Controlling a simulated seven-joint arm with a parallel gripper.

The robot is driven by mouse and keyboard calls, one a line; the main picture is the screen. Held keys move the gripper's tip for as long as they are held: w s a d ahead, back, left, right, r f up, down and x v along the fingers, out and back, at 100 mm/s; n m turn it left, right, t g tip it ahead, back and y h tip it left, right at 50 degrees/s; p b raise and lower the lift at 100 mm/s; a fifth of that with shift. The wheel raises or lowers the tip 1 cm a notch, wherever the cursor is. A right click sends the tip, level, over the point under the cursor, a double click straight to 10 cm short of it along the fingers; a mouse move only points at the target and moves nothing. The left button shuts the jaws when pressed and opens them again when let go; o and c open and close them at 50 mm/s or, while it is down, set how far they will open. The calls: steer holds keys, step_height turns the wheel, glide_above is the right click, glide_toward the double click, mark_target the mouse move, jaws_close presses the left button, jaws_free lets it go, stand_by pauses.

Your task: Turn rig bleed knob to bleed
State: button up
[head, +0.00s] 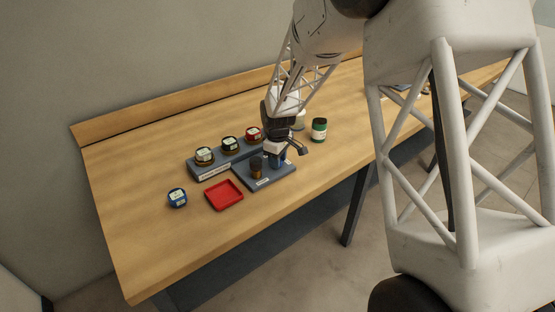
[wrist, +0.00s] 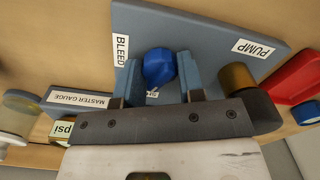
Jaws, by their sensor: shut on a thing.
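The rig is a blue-grey plate (head: 284,180) on the bench; it also fills the middle of the wrist view (wrist: 210,35). A blue faceted knob (wrist: 158,66) stands on it, between the two fingers of my gripper (wrist: 160,80). The fingers are closed on the knob's sides. A BLEED label (wrist: 121,50) lies left of the knob, and a PUMP label (wrist: 257,47) lies to the right. Another small label below the knob is mostly hidden. In the head view my gripper (head: 276,158) points down at the plate and hides the knob.
A brown-and-dark cylinder (head: 256,164) stands on the plate close beside my gripper. A red tray (head: 224,195) and a blue gauge (head: 177,198) lie to the left. A stand (head: 210,172) holds three gauges behind. A green jar (head: 319,130) stands right. The front-left bench is clear.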

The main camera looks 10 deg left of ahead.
steer(key=m, duration=1)
steer(key=shift+m, duration=1.7)
steer(key=o, duration=0.9)
steer(key=shift+r, duration=0.15)
